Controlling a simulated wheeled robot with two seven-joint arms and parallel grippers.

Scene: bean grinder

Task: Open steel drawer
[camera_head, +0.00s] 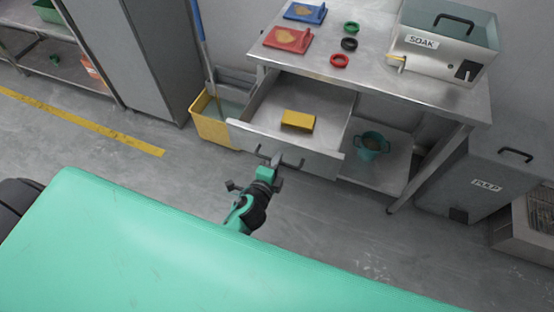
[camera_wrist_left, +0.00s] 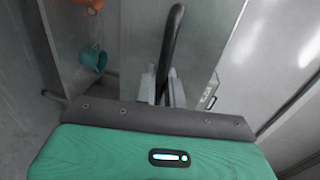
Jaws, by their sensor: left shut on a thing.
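The steel drawer (camera_head: 262,137) under the steel table is pulled well out in the head view, and its inside shows. A yellow block (camera_head: 298,120) lies in it. My left gripper (camera_head: 276,161) is at the drawer's front and shut on its handle. In the left wrist view the dark handle bar (camera_wrist_left: 171,45) runs between the fingers of my left gripper (camera_wrist_left: 167,92). My right gripper is in neither view.
The table (camera_head: 380,78) bears a blue tray (camera_head: 305,12), a red tray (camera_head: 287,40), several rings and the SOAK box (camera_head: 443,48). A teal bucket (camera_head: 371,145) stands on the lower shelf. A yellow mop bucket (camera_head: 214,126) stands left of the drawer. A PULP bin (camera_head: 480,185) stands right.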

